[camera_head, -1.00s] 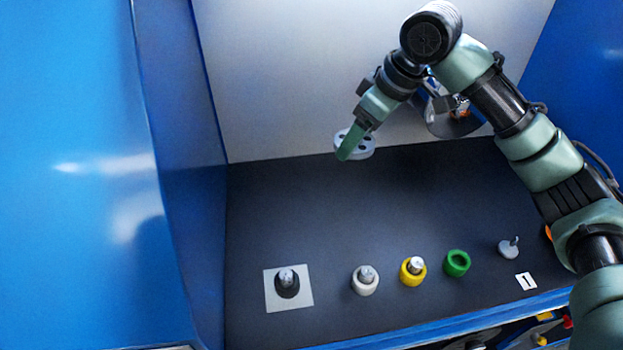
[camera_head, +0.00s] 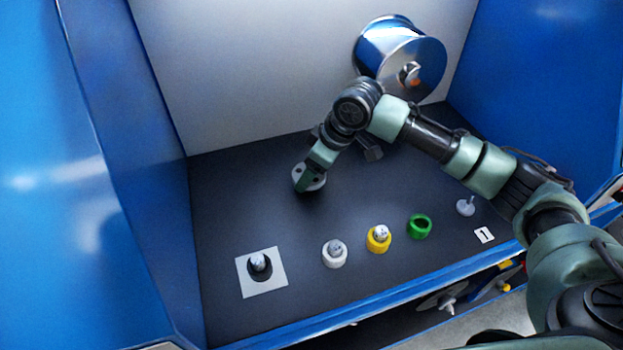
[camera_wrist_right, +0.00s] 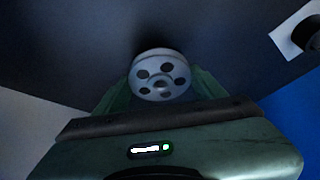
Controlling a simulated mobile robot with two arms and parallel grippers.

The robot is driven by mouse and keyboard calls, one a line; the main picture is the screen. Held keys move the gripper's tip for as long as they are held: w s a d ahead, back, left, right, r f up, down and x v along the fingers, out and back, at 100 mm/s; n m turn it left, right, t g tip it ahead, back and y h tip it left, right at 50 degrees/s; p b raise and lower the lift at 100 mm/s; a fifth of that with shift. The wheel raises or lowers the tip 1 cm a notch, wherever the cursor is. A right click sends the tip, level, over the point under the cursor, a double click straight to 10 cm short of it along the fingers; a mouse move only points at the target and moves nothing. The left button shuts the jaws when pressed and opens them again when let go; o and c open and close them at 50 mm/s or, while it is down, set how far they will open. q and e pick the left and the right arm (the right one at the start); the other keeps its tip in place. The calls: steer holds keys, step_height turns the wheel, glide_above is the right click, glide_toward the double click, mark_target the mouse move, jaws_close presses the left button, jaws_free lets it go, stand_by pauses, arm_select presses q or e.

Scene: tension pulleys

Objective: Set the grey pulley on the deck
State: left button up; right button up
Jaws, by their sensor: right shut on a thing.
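The grey pulley (camera_head: 310,179) is a round disc with several dark holes. My right gripper (camera_head: 308,182) is shut on it at the middle of the dark deck (camera_head: 240,200), behind the row of small parts. In the right wrist view the pulley (camera_wrist_right: 160,76) sits between the two green fingers (camera_wrist_right: 162,88), its holed face towards the camera. Whether the pulley touches the deck or is a little above it, I cannot tell. My left gripper is not in view.
A shiny drum (camera_head: 400,60) is behind.

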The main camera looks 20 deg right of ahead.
steer(key=shift+f, duration=1.8)
steer(key=o, duration=1.7)
steer(key=shift+f, duration=0.15)
steer(key=shift+d+r, duration=0.1)
steer(key=shift+r, duration=0.4)
steer(key=v, duration=1.1)
steer(key=shift+s+r+b, duration=0.1)
steer(key=shift+s+b, duration=0.05)
steer(key=shift+b, duration=0.15)
steer(key=shift+s, duration=0.1)
